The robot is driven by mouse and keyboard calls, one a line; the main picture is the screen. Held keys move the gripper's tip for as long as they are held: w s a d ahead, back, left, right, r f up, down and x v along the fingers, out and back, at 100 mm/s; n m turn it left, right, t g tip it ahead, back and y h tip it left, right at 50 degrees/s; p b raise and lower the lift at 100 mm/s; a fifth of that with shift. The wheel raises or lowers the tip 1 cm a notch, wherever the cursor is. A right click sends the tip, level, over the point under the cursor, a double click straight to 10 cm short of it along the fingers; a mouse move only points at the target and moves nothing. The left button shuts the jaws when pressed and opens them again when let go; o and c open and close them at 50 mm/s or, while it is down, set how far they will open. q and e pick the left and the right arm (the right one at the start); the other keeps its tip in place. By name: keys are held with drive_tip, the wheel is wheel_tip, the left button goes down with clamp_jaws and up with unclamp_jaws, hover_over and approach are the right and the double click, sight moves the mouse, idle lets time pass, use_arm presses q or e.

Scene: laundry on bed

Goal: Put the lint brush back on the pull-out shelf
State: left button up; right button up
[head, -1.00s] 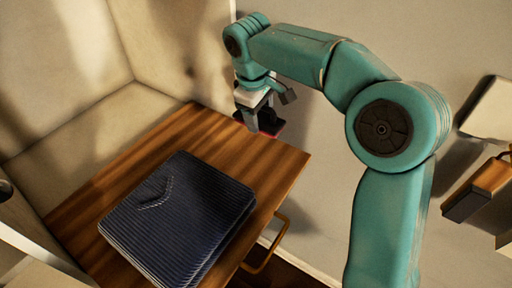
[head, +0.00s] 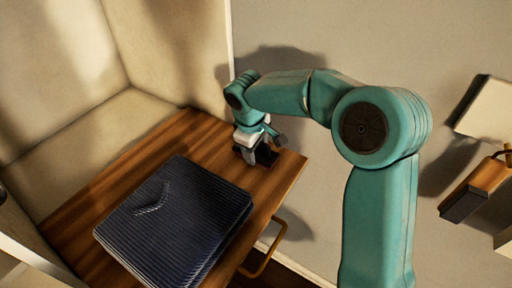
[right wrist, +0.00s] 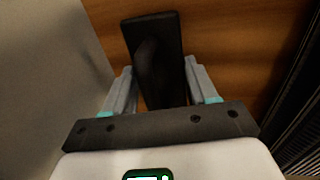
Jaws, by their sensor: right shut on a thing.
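The lint brush (right wrist: 155,55) is a dark, blocky thing between the two grey fingers of my right gripper (right wrist: 160,85) in the right wrist view. In the head view my right gripper (head: 252,154) is low over the far right corner of the wooden pull-out shelf (head: 205,140), and the dark brush (head: 267,156) shows beside its fingers. The gripper is shut on the brush. I cannot tell whether the brush touches the wood. My left gripper is not in view.
A folded dark blue striped cloth (head: 178,218) lies on the near part of the shelf, left of my gripper. A curved handle (head: 265,250) sticks out at the shelf's right edge. Pale walls stand behind, and a lamp-like fixture (head: 478,188) is at the far right.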

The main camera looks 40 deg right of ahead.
drive_tip(key=o, duration=1)
drive_tip(key=shift+f, duration=0.15)
drive_tip(key=r, duration=0.4)
drive_tip(key=a+r, duration=0.1)
drive_tip(key=r, duration=0.3)
drive_tip(key=a+r, duration=0.1)
drive_tip(key=r, duration=0.3)
drive_tip(key=shift+s+r+p, duration=0.1)
drive_tip(key=shift+s+p, duration=0.3)
drive_tip(key=shift+s, duration=0.1)
